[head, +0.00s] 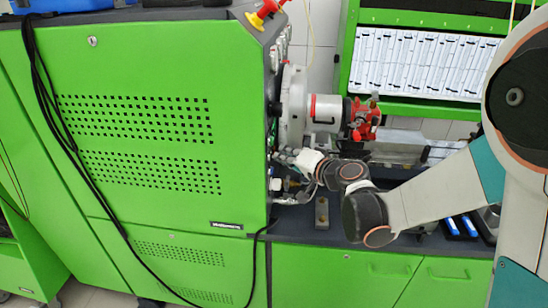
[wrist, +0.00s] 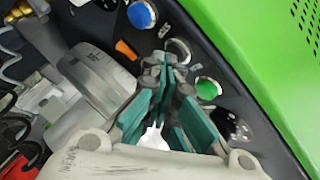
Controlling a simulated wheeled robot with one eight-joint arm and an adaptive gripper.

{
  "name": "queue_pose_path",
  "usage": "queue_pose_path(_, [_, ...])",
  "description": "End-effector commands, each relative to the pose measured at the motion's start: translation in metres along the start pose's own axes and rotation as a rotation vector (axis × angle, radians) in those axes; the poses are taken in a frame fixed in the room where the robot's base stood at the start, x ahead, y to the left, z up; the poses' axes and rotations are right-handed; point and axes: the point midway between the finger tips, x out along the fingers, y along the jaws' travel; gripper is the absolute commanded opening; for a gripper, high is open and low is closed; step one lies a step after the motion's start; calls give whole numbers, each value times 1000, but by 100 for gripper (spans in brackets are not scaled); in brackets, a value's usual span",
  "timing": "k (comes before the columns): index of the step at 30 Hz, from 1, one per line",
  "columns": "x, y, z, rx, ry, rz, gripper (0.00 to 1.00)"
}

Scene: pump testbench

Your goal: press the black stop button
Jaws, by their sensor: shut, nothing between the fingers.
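In the wrist view, a dark control panel (wrist: 232,125) runs diagonally along the green cabinet. A silver-ringed round button with a dark middle (wrist: 179,48) sits on it between a blue button (wrist: 141,14) and a green button (wrist: 207,89); it appears to be the black stop button. My gripper (wrist: 172,68) is shut and empty, its teal-padded fingers pointing at the panel. The tips overlap the near edge of that button's ring, and I cannot tell whether they touch it. In the head view the buttons are hidden, and my arm's end is beside the cabinet's right side.
The large green cabinet (head: 140,150) fills the left of the head view. An orange switch (wrist: 126,49) is close to the fingers. The dark bench (head: 310,236) lies below my arm.

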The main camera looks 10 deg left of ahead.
Motion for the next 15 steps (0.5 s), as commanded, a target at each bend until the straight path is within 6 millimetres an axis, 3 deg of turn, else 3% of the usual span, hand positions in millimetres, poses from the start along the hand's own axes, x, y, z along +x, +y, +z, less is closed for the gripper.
queue_pose_path(15, [-13, 9, -9, 0, 0, 0, 0])
